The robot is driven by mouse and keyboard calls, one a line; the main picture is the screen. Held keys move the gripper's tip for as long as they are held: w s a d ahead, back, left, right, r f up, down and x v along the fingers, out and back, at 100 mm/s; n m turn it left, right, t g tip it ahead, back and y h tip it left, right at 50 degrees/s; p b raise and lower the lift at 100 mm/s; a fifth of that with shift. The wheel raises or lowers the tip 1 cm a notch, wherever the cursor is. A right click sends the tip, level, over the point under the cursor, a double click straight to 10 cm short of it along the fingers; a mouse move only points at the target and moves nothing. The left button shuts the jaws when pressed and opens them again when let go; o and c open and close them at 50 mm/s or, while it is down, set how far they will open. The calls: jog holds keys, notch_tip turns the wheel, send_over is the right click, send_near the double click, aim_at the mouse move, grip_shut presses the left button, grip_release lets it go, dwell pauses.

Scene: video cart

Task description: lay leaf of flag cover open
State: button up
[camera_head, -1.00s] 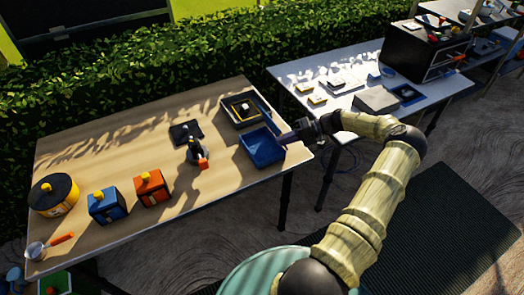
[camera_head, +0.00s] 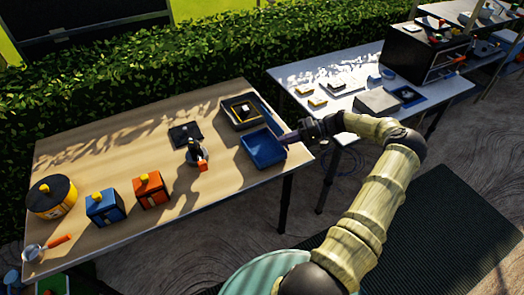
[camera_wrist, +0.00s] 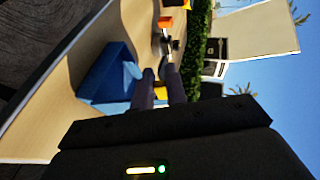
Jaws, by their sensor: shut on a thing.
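My gripper (camera_head: 290,137) is at the right edge of a blue tray-like piece (camera_head: 264,150) on the wooden table. In the wrist view my gripper (camera_wrist: 160,78) has its two dark fingers close together, shut on part of the flag cover's leaf; the fingers hide most of the held part. A small yellow patch (camera_wrist: 160,91) shows between them. The blue piece (camera_wrist: 106,74) lies just left of the fingers there, with a lighter blue face toward them. I cannot make out the leaf's hinge or how far it is turned.
A dark open box (camera_head: 240,112) stands behind the blue piece. A black pad (camera_head: 185,134), an orange-tipped tool (camera_head: 200,163), an orange box (camera_head: 150,190) and a blue box (camera_head: 105,208) stand further left. A white table (camera_head: 340,120) stands to the right, beyond a gap.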

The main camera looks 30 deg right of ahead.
jog(key=shift+d+r+b, duration=0.15)
jog(key=shift+d+b, duration=0.15)
jog(key=shift+d, duration=0.4)
jog(key=shift+d, duration=0.1)
jog(key=shift+d+b, duration=0.7)
jog(key=shift+d, duration=0.1)
jog(key=o, duration=0.7)
jog(key=shift+s+d+r+p, duration=0.1)
jog(key=shift+s+d+p, duration=0.15)
jog(key=shift+s, duration=0.5)
jog(key=shift+s+d+r+p, duration=0.15)
jog(key=shift+s+d, duration=0.2)
jog(key=shift+s, duration=0.45)
jog(key=shift+s+d+r+p, duration=0.1)
jog(key=shift+s+d+p, duration=0.15)
jog(key=shift+s, duration=0.5)
